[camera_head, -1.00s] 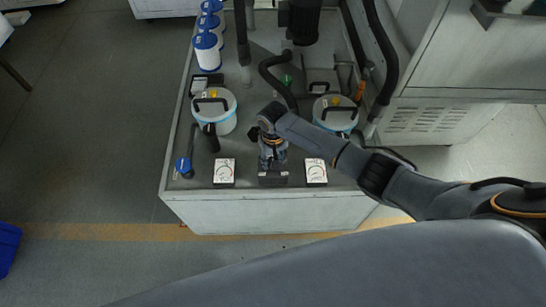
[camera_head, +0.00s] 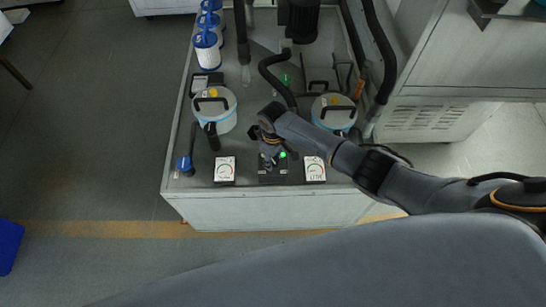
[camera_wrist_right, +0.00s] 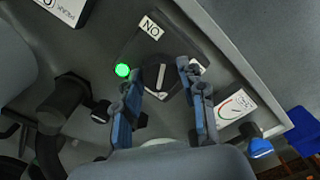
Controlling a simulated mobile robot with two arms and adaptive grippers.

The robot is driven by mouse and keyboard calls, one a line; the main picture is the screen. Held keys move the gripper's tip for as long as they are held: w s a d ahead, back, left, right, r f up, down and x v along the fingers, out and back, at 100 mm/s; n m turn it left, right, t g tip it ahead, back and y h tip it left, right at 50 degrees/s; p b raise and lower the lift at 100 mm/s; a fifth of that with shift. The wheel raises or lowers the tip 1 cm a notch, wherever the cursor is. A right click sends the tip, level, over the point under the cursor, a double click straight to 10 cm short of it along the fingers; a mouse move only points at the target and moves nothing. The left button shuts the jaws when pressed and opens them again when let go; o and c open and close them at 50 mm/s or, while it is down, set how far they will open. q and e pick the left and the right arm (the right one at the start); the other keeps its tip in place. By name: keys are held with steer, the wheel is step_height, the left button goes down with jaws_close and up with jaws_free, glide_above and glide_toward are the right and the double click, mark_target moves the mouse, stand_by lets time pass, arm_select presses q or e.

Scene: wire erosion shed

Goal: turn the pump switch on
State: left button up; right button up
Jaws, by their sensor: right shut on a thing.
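The pump switch is a dark box (camera_head: 273,179) at the front edge of the grey tank top, between two white gauges. In the right wrist view its black knob (camera_wrist_right: 162,78) has a white pointer line directed roughly towards the ON label (camera_wrist_right: 151,28). My right gripper (camera_head: 268,160) reaches down over the box from the right. Its two fingers (camera_wrist_right: 160,86) are at either side of the knob, shut on it. My left gripper is not in view.
White gauges (camera_head: 225,169) and (camera_head: 315,169) flank the box closely. Two lidded canisters (camera_head: 222,119) and (camera_head: 332,121) stand behind, with black hoses. A blue-handled valve (camera_head: 184,164) is at the left. The floor at left is mostly clear.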

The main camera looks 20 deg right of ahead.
mark_target(273, 160)
stand_by(0.4)
steer(key=o, duration=1.2)
steer(key=shift+c, duration=0.2)
steer(key=shift+r, duration=0.1)
step_height(273, 160, up, 12)
